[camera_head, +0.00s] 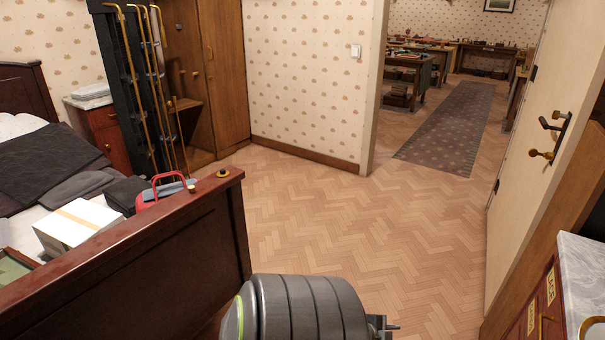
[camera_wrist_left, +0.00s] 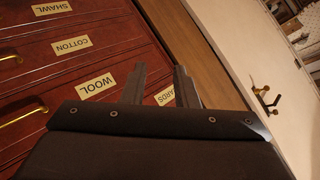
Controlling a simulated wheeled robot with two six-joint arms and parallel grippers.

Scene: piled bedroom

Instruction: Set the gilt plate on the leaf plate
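A curved gold rim (camera_head: 584,326) shows at the bottom right corner of the head view, on the marble top. It may be the gilt plate, but it is mostly cut off and I cannot tell. I see no leaf plate in either view. In the left wrist view my left gripper (camera_wrist_left: 160,72) has its two fingers apart with nothing between them. It is in front of the labelled drawers. A grey arm link of mine (camera_head: 300,308) crosses the bottom of the head view. My right gripper is in neither view.
A drawer chest with a marble top (camera_head: 582,262) stands at the right, beside an open white door (camera_head: 535,150). A dark wooden bed footboard (camera_head: 165,270) blocks the left. A white box (camera_head: 78,226) lies on the bed. The parquet floor (camera_head: 370,230) is clear towards the doorway.

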